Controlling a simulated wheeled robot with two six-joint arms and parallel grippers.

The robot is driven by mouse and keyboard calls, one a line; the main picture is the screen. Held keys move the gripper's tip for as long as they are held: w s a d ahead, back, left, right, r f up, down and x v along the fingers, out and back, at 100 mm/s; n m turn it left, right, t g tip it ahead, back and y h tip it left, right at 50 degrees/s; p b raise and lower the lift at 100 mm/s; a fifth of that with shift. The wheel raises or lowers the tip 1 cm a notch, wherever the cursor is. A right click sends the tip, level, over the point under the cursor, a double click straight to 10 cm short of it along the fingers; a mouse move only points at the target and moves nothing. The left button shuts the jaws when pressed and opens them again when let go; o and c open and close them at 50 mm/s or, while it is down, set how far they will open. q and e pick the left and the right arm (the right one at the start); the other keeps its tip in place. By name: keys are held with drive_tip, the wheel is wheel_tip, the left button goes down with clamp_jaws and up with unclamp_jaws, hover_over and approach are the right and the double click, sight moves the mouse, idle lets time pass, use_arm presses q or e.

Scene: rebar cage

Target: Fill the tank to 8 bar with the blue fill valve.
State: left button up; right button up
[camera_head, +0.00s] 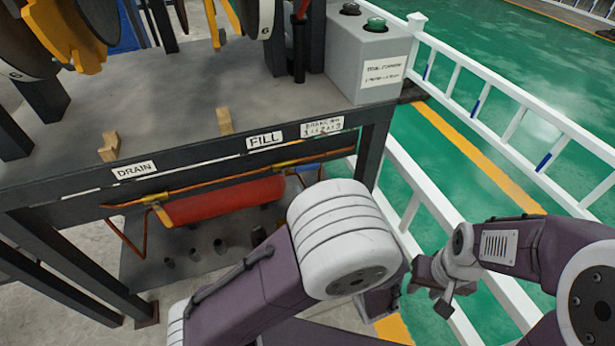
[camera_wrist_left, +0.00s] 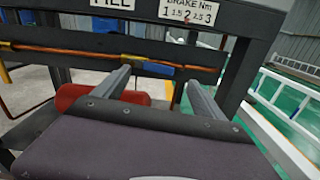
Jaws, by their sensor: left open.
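The red tank (camera_head: 225,200) lies under the bench's front rail, below the FILL label (camera_head: 265,140). The blue fill valve handle (camera_head: 305,168) shows at the right end of the orange pipe in the head view. In the left wrist view, the blue handle (camera_wrist_left: 159,70) appears between my left gripper's (camera_wrist_left: 160,80) two open fingers, apart from them and ahead. The left gripper is hidden behind my white arm joint in the head view. My right gripper (camera_head: 438,284) hangs by the white railing, away from the valve; its jaw opening is unclear. No pressure gauge is readable.
The DRAIN label (camera_head: 134,170) is on the left of the rail, with a yellow handle (camera_head: 158,199) below it. The bench top (camera_head: 190,110) carries wooden blocks and a grey button box (camera_head: 368,60). A white railing (camera_head: 500,90) runs along the right.

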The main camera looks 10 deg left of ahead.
sight(308, 167)
use_arm(q)
drive_tip(key=b+x, duration=0.4)
drive_tip(key=x, duration=0.4)
drive_tip(key=shift+w+a+f, duration=0.1)
drive_tip(key=shift+a, duration=0.15)
drive_tip(key=shift+w+a, duration=0.15)
drive_tip(key=shift+w, duration=0.1)
drive_tip(key=shift+c, duration=0.3)
